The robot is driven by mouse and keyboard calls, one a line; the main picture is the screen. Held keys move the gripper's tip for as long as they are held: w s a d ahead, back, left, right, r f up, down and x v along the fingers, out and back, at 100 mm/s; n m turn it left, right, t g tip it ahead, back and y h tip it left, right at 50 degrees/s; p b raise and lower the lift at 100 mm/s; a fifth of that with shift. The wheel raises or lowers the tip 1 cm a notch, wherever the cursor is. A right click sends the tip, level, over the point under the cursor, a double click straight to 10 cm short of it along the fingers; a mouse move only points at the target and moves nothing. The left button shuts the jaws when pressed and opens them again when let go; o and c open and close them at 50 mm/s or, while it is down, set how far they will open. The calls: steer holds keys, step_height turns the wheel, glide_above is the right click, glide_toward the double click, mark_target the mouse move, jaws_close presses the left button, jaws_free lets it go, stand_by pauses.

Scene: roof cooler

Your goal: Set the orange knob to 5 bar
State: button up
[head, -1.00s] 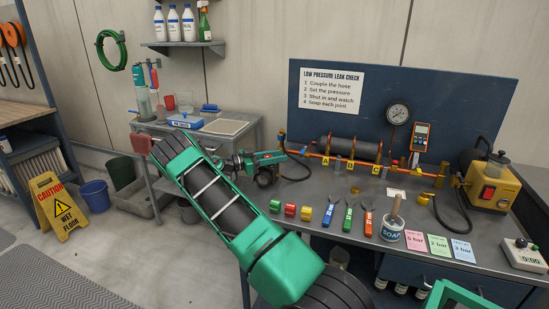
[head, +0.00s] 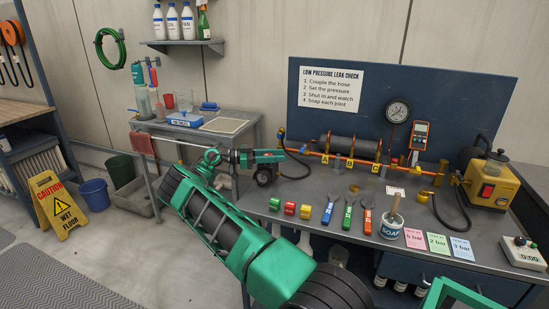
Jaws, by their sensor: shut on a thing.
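My gripper (head: 284,156) reaches from the left to the left end of the orange pipe (head: 324,158) on the bench. It is shut on the orange knob there, which the jaws mostly hide. I cannot read the knob's setting. A round pressure gauge (head: 398,113) stands on the blue back panel, right of the sign. Its needle is too small to read. A pink card (head: 413,238) marked 5 bar lies on the bench's front edge.
A black hose (head: 292,178) loops close to my gripper. Green (head: 438,244) and blue (head: 461,248) cards, a soap pot (head: 392,228), several wrenches and coloured pieces line the bench front. A yellow pump (head: 488,182) stands at right. A black cylinder (head: 349,151) sits behind the pipe.

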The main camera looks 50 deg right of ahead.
steer(key=shift+o, duration=0.2)
steer(key=shift+w, duration=0.2)
steer(key=o, duration=0.9)
steer(key=shift+d, duration=0.1)
steer(key=shift+o, duration=0.2)
steer(key=shift+s, duration=0.1)
steer(key=v, duration=1.1)
steer(key=shift+f, duration=0.15)
